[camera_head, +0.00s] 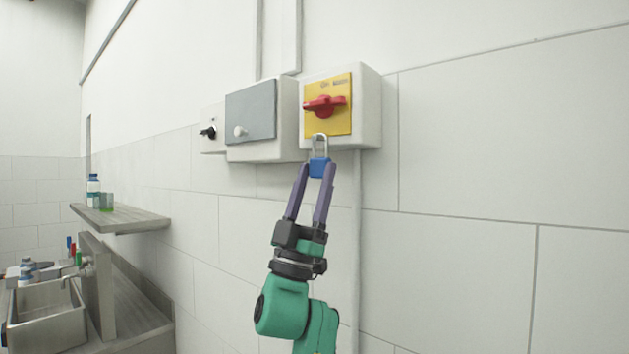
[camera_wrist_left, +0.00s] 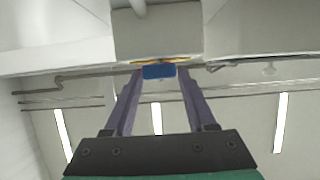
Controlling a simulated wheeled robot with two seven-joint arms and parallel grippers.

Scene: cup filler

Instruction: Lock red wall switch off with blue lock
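The red wall switch (camera_head: 324,105) sits on a yellow plate (camera_head: 341,121) on the front of a white box (camera_head: 368,108) on the wall. Its handle lies roughly horizontal. My left gripper (camera_head: 319,170) is just below the box, its purple fingers shut on the body of the blue lock (camera_head: 319,166). The lock is upright with its silver shackle (camera_head: 320,143) pointing up, overlapping the lower edge of the yellow plate. I cannot tell whether the shackle touches the switch. The lock's blue body (camera_wrist_left: 158,71) also shows between the fingertips in the left wrist view. My right gripper is not in view.
A grey-covered box (camera_head: 250,112) with a white knob and a small black switch (camera_head: 208,132) are to the left. A shelf (camera_head: 120,217) with bottles and a steel sink (camera_head: 48,318) are at the far left. The tiled wall to the right is bare.

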